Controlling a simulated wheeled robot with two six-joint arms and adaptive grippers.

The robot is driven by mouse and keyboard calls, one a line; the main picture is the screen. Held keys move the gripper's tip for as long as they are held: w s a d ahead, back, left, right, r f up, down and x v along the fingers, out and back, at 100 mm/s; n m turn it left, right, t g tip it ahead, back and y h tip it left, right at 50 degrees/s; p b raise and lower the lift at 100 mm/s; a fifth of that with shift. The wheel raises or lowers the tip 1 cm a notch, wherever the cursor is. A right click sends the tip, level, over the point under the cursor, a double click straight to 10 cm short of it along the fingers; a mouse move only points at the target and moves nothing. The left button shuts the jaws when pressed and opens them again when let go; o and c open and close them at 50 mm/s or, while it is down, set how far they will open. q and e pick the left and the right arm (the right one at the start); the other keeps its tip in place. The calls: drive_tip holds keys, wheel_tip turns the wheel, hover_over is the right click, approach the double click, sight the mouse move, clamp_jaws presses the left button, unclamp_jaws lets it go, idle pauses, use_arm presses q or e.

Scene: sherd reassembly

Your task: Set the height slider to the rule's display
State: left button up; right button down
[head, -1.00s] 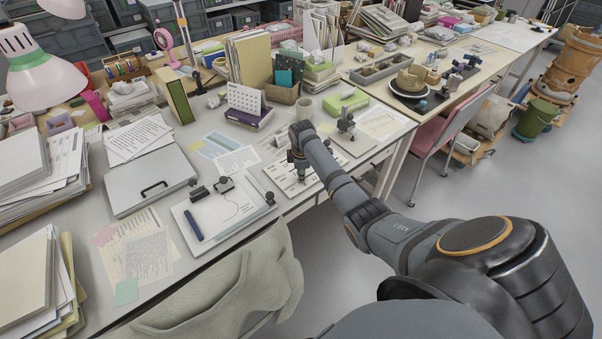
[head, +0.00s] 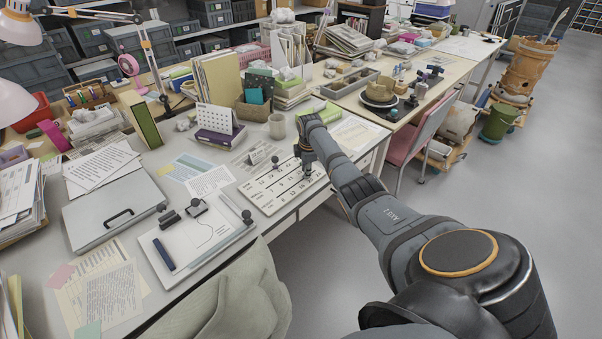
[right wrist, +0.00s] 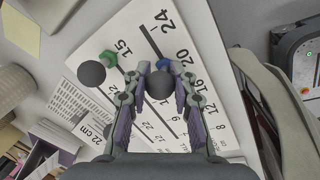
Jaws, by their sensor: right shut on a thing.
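The white scale board (head: 262,201) lies on the desk with printed numbers and dark slots. My right gripper (head: 306,164) is over its right part, shut on a slider's round grey knob, which shows in the right wrist view (right wrist: 159,86). That slider has a blue base (right wrist: 165,64) and stands near the printed 20; its exact reading is unclear. A second grey knob (right wrist: 91,73) with a green base (right wrist: 108,58) stands to its left, near the 15, free of the fingers. A display card (right wrist: 96,131) reads 22 cm. My left gripper is out of view.
A white board (head: 190,240) with small dark tools lies left of the scale board. A mug (head: 277,127) and a desk calendar (head: 217,120) stand behind. A chair with cloth (head: 225,300) is at the front edge. The pink chair (head: 412,135) stands right.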

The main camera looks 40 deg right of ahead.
drive_tip(key=shift+r, duration=0.1)
drive_tip(key=c, duration=1.1)
unclamp_jaws()
drive_tip(key=r, duration=0.4)
drive_tip(key=s+r, duration=0.1)
drive_tip(key=r, duration=0.3)
drive_tip(key=s+a+r, duration=0.1)
drive_tip(key=r, duration=0.2)
drive_tip(key=shift+a+r, duration=0.1)
drive_tip(key=shift+r, duration=0.3)
